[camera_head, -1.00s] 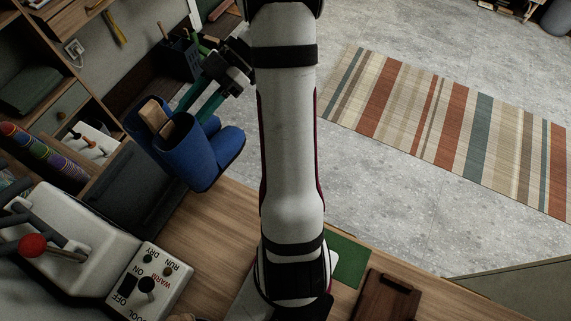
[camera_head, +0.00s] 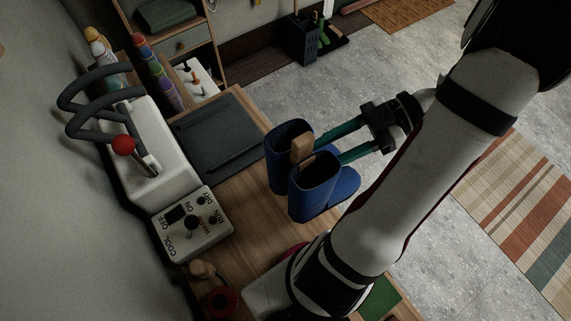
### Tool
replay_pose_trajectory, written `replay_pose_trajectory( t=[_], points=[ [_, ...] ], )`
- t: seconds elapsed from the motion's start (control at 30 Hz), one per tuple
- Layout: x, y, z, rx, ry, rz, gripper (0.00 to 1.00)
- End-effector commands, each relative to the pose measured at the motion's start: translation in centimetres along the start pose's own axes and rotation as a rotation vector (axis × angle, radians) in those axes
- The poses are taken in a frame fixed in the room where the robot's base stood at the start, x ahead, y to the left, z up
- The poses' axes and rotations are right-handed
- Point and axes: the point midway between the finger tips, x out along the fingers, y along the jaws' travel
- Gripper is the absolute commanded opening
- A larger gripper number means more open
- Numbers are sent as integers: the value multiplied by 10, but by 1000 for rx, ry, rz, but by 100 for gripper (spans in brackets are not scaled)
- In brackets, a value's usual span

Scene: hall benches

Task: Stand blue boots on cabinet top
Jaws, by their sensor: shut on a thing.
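A pair of blue boots (camera_head: 309,198) hangs upright from my gripper (camera_head: 327,148), with the open tops facing up. A light wooden piece shows between the two tops. The gripper's two teal fingers reach in from the right and are shut on the boots; the exact contact is partly hidden. The boots appear held above the right edge of the wooden bench, and their height over it is hard to tell. A wooden cabinet (camera_head: 213,62) with a grey-green drawer front stands at the upper left, apart from the boots. Its upper part is cut off by the frame.
On the bench lie a dark flat tray (camera_head: 215,135), a white machine with a red-knobbed lever (camera_head: 160,175) and a switch box (camera_head: 190,225). Colored rolls (camera_head: 160,75) stand behind. A dark tool bin (camera_head: 298,40) is on the floor. Grey floor between bench and striped rug (camera_head: 520,200) is clear.

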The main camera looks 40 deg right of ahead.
Motion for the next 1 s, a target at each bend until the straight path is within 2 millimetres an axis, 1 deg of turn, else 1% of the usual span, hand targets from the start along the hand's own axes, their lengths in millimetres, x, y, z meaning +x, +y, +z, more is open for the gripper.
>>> replay_pose_trajectory(
  t=[0.17, 0.4, 0.5, 0.63, 0.83, 0.9, 1.0],
  points=[
    [31, 12, 5, -1, 2, -5, 0],
    [80, 32, 15, 1, 2, -6, 0],
    [93, 38, 18, -1, 2, -4, 0],
    [102, 42, 23, 0, 1, -3, 0],
    [114, 42, 52, 3, 2, -1, 0],
    [116, 42, 56, 1, 1, -1, 0],
    [116, 42, 57, -1, 0, 0, 0]
  ],
)
